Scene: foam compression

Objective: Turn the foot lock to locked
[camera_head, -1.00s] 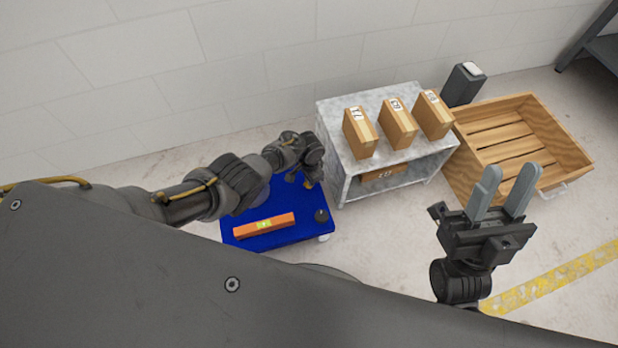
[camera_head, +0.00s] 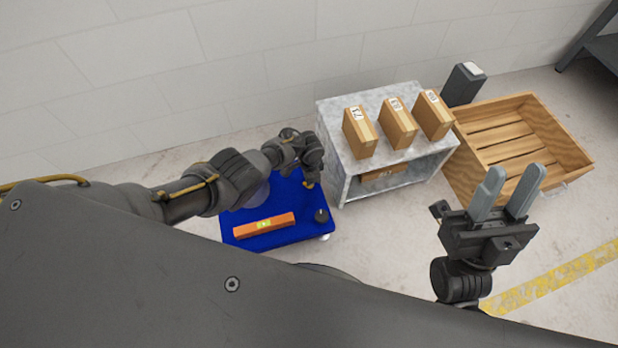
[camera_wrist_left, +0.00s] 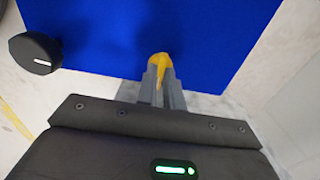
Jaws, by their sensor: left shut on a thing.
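A small yellow lever (camera_wrist_left: 159,60), which I take to be the foot lock, is at the edge of a blue platform (camera_wrist_left: 120,20). My left gripper (camera_wrist_left: 161,76) is shut on the lever, with one grey finger on each side of it. In the head view the left gripper (camera_head: 312,178) is over the right side of the blue platform (camera_head: 282,238), and the yellow lever (camera_head: 309,185) only just shows below it. I cannot tell which setting the lever points to. My right gripper (camera_head: 513,178) is open and empty, above the floor at the right.
An orange spirit level (camera_head: 264,225) and a black knob (camera_head: 321,215) are on the platform; the knob also shows in the left wrist view (camera_wrist_left: 33,54). A grey shelf (camera_head: 340,110) with cardboard boxes (camera_head: 360,133) stands close behind. A wooden crate (camera_head: 577,148) is at the right.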

